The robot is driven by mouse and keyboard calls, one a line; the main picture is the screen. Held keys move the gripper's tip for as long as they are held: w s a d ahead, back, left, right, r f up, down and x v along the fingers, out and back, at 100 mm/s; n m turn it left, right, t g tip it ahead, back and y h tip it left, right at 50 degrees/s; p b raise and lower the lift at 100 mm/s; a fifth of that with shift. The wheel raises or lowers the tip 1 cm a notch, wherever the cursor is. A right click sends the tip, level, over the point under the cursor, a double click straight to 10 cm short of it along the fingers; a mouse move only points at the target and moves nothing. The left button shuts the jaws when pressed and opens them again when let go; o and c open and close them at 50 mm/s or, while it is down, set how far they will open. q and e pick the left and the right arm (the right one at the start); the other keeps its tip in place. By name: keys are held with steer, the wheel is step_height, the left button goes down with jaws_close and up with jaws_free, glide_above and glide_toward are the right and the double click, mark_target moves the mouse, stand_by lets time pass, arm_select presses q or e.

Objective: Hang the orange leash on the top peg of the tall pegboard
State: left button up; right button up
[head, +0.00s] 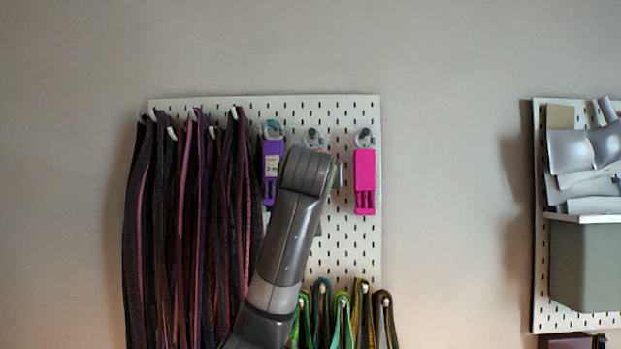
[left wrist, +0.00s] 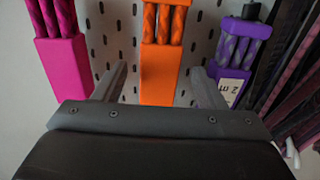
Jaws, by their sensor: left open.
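The orange leash (left wrist: 158,84) shows in the left wrist view as an orange block with braided cords at its upper end. My left gripper (left wrist: 160,70) is open, with one finger on each side of the orange block. I cannot tell whether the fingers touch it. In the head view my arm covers the orange leash; a grey clip on a dark peg (head: 313,136) shows just above the arm. The pegboard (head: 250,104) hangs on the wall behind. My right gripper is not in view.
A purple leash (head: 273,168) hangs left of my arm and a pink leash (head: 365,182) hangs right. Dark straps (head: 150,220) fill the board's left side; green and yellow loops (head: 343,320) hang below. Another board (head: 541,270) with a grey bin (head: 585,265) is far right.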

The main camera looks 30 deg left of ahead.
arm_select(q)
steer(key=b+v, duration=1.3)
steer(key=v, duration=0.3)
steer(key=shift+s+d, duration=0.2)
steer(key=shift+s, duration=0.15)
